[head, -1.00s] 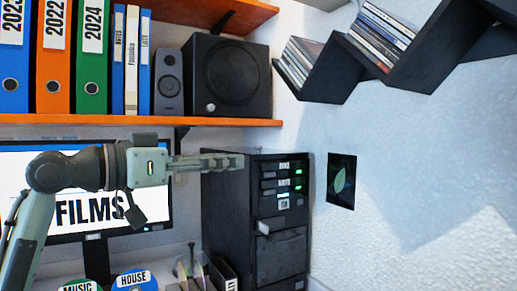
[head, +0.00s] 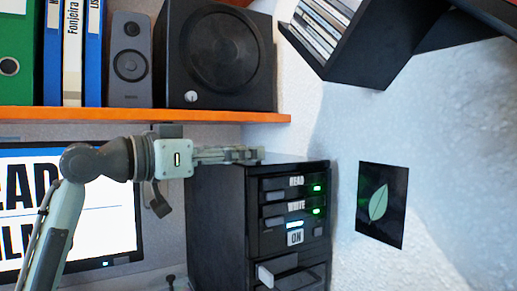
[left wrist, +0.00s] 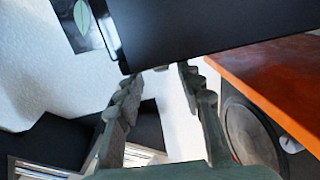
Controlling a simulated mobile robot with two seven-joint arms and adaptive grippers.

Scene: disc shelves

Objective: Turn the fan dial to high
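I cannot make out a dial marked for the fan. A black computer tower (head: 215,215) stands right of the monitor, with labelled drive bays and green lights on its front. My left gripper (head: 255,154) reaches from the left to the tower's top edge; contact cannot be told. In the left wrist view its two fingers (left wrist: 158,76) are apart with nothing between them, and the tower's dark case (left wrist: 215,30) lies just beyond the tips. A small silver knob (head: 191,96) is on the black speaker (head: 220,50) above. My right gripper is out of view.
An orange shelf (head: 60,119) with binders and the speaker runs just above my left gripper. The monitor (head: 105,230) is behind my arm. A black disc shelf (head: 365,65) hangs at upper right.

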